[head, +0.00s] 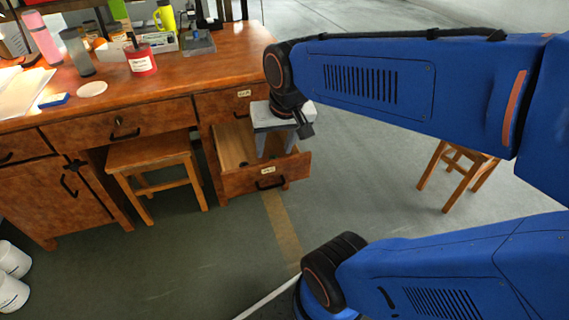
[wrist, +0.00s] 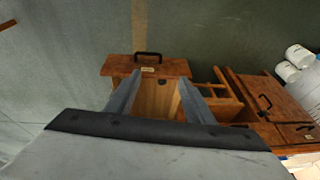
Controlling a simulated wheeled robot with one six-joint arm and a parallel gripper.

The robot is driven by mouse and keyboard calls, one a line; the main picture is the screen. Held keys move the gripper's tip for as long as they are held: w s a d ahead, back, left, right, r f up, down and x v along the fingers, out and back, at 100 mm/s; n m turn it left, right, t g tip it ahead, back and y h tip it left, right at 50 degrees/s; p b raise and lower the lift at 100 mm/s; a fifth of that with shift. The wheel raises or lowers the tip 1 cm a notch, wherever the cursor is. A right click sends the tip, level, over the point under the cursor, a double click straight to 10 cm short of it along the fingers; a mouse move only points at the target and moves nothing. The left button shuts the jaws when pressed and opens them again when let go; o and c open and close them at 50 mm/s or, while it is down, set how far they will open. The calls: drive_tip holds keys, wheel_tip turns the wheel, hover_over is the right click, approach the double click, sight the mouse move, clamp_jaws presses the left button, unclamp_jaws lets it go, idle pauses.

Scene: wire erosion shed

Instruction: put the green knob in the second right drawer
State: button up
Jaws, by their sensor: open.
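The second right drawer (head: 237,183) is pulled out under the right end of the desk, and its inside is partly in view. My gripper (head: 276,148) is over this drawer, fingers pointing down. In the wrist view the drawer (wrist: 173,68) shows beyond and between the two spread fingers of my gripper (wrist: 160,82), with nothing held between them. A small dark spot (head: 243,163) shows on the drawer's floor; I cannot tell what it is. I cannot make out the green knob in either view.
The wooden desk (head: 180,72) carries a red tin (head: 141,60), bottles and papers. The drawer above (head: 222,103) is shut. A stool (head: 150,154) stands beneath the desk, another (head: 458,165) at right. White buckets (head: 12,275) stand at left. Floor before the drawer is clear.

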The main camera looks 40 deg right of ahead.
drive_tip(key=s+a+n+t, duration=0.1)
drive_tip(key=s+n, duration=0.2)
drive_tip(key=s, duration=0.3)
drive_tip(key=shift+s+a+n, duration=0.35)
drive_tip(key=shift+n, duration=0.05)
idle(0.8)
